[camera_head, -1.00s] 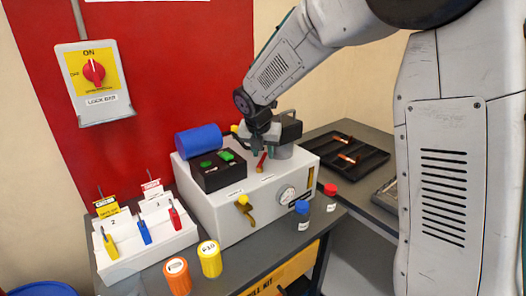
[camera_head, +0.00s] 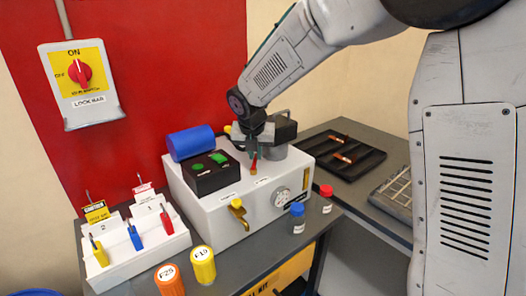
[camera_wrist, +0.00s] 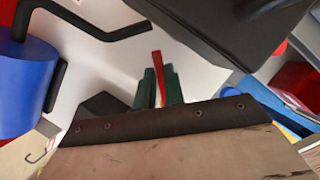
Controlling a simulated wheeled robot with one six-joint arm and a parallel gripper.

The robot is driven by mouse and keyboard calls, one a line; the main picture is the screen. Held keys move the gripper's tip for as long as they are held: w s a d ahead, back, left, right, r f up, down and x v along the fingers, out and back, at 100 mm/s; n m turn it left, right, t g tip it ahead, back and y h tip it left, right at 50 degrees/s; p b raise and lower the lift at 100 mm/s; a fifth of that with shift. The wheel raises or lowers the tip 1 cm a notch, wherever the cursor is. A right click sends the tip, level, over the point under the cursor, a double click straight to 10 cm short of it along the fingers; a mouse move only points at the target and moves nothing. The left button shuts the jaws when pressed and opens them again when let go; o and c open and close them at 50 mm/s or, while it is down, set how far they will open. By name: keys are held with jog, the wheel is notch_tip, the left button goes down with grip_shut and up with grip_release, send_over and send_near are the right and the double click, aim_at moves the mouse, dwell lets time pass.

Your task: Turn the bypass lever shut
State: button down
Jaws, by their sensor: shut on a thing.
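The bypass lever (camera_head: 254,164) is a slim red handle on top of the white bender housing (camera_head: 237,215). My gripper (camera_head: 256,152) comes down on it from above and is shut on its upper part. In the wrist view, the red lever (camera_wrist: 158,75) shows between the two dark green fingers of my gripper (camera_wrist: 159,88). The lever's lower end shows below the fingertips in the head view and looks nearly upright. The label beside it is too small to read.
A black box with green buttons (camera_head: 211,172) and a blue cylinder (camera_head: 190,142) stand left of the lever. A grey block with a handle (camera_head: 277,135) is close behind my gripper. A yellow handle (camera_head: 238,208) and a dial (camera_head: 282,198) are on the housing's front.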

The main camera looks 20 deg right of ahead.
aim_at(254, 165)
jog(key=c, duration=1.5)
grip_release()
jog(key=shift+r, duration=0.1)
jog(key=v, duration=0.7)
jog(key=shift+s+r, duration=0.15)
jog(key=shift+r, duration=0.1)
